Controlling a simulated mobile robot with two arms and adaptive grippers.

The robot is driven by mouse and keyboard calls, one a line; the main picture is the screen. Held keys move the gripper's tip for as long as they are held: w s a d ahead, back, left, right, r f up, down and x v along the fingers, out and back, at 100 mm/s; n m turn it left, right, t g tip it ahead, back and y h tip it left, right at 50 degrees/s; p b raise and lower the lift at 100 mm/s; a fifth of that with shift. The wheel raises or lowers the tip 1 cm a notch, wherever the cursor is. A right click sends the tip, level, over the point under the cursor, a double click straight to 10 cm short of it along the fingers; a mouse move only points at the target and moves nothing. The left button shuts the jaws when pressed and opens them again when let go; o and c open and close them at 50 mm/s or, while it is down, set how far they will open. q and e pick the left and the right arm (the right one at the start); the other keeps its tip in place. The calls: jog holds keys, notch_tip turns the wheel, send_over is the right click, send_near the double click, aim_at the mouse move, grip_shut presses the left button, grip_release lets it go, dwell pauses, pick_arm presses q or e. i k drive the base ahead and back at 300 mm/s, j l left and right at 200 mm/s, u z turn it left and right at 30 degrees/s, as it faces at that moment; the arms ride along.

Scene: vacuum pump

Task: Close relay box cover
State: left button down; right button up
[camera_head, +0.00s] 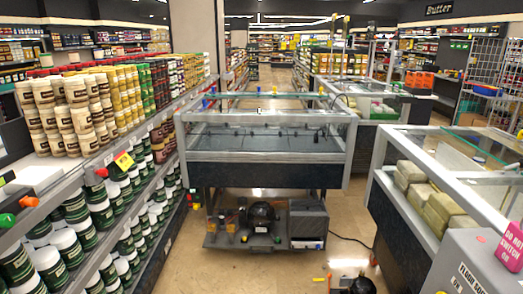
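A black compressor (262,214) sits on the low grey tray (222,240) under the middle chest freezer (262,145). A small pale part (261,229) shows on the compressor's front. It is too small to tell whether it is the relay box or its cover, or whether it is open or closed. A grey box-shaped unit (307,219) stands right of the compressor on the same tray. Neither of my grippers shows in the head view.
Shelves of tubs (75,108) line the left. Another freezer (418,192) stands at right, with a grey box (478,262) and pink "do not switch on" tag (511,246) in front. A dark object (362,285) and cable lie on the floor. Tan floor (265,270) is open before the tray.

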aim_at(243, 200)
jog(key=i+j, duration=0.2)
jog(key=i, duration=0.35)
jog(key=i+j, duration=0.15)
jog(key=i, duration=0.4)
jog(key=i+j, duration=0.2)
jog(key=i, duration=0.35)
